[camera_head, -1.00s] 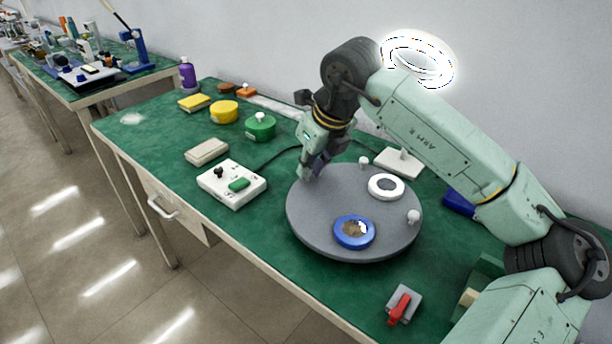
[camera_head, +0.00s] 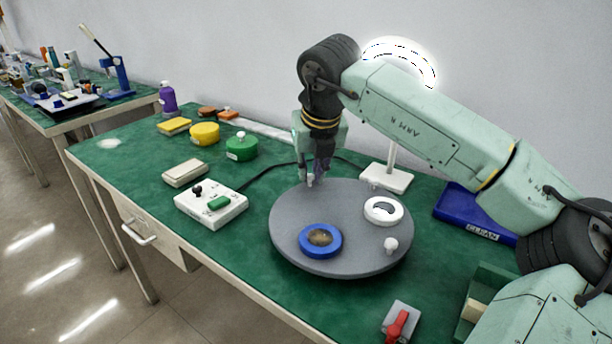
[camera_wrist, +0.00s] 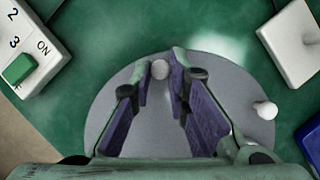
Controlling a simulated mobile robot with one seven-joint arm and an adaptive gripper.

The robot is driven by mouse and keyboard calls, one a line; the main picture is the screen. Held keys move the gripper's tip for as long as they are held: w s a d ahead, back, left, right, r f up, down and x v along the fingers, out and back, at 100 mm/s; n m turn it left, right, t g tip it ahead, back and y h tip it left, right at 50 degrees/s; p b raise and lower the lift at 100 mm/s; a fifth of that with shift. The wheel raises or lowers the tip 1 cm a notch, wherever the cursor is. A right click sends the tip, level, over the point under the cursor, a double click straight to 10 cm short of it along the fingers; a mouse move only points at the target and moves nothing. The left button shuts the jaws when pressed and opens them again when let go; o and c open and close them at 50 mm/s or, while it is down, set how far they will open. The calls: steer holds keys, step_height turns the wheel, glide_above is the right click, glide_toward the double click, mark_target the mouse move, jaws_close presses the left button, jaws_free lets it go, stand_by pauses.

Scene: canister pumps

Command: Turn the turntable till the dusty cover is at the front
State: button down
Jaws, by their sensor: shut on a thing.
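The grey round turntable (camera_head: 345,262) stands near the bench's front edge. On it, a blue-rimmed cover (camera_head: 306,247) with a brown, dusty-looking middle lies at the front left. A white ring-shaped cover (camera_head: 370,213) lies at the right, towards the back. A white knob (camera_head: 391,245) stands at the right rim. My gripper (camera_head: 313,180) is at the back-left rim, pointing down, shut on another white knob (camera_wrist: 160,69), seen between the fingertips in the wrist view. My gripper (camera_wrist: 160,75) hides much of the turntable there, and neither cover shows.
A white control box (camera_head: 211,205) with a green switch stands left of the turntable. A white lamp base (camera_head: 390,180) is behind it, and a blue tray (camera_head: 470,214) at the back right. A grey block with a red lever (camera_head: 397,325) sits front right.

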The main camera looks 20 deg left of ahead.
steer(key=shift+w+d+m, duration=0.25)
steer(key=shift+m, duration=0.15)
steer(key=shift+w+d+b, duration=0.1)
steer(key=shift+b, duration=0.2)
steer(key=c, duration=1.5)
jaws_free()
steer(key=shift+c, duration=0.2)
steer(key=shift+r, duration=0.1)
steer(key=v, duration=1.1)
steer(key=shift+s+r, duration=0.25)
steer(key=shift+r, duration=0.15)
